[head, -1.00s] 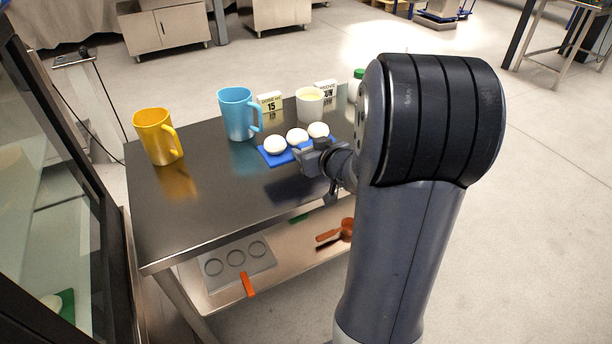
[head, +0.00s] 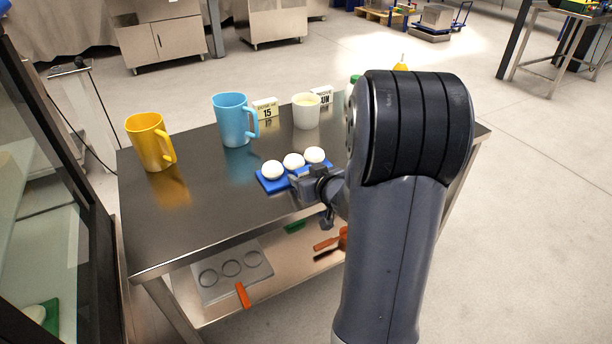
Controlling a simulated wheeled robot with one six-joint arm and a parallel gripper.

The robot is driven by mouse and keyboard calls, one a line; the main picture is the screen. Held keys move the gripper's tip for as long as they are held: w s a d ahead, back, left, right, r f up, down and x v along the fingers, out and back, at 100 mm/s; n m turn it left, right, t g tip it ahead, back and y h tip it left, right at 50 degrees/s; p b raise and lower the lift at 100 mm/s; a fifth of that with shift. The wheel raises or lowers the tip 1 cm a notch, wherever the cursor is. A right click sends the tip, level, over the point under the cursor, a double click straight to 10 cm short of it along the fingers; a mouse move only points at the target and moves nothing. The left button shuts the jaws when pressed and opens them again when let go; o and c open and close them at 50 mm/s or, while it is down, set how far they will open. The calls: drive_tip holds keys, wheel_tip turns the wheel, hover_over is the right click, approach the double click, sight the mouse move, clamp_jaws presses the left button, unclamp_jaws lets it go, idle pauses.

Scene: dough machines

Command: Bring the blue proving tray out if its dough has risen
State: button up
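The blue proving tray (head: 268,186) holds three round white dough balls (head: 293,161) in a row, close together, over the steel table's middle. My gripper (head: 303,186) is at the tray's near right edge and appears shut on it; its fingertips are small and partly hidden. The tray looks about level, and I cannot tell whether it touches the table top. My arm hides the right part of the table.
A yellow mug (head: 150,142), a blue mug (head: 233,120), a white cup (head: 306,111) and a card reading 15 (head: 265,109) stand on the steel table (head: 205,215). A glass-sided cabinet (head: 45,170) stands left. The table's near left is clear.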

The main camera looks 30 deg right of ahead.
drive_tip(key=o, duration=0.3)
drive_tip(key=shift+r, duration=0.3)
drive_tip(key=shift+p+v, duration=1.75)
drive_tip(key=shift+v, duration=4.25)
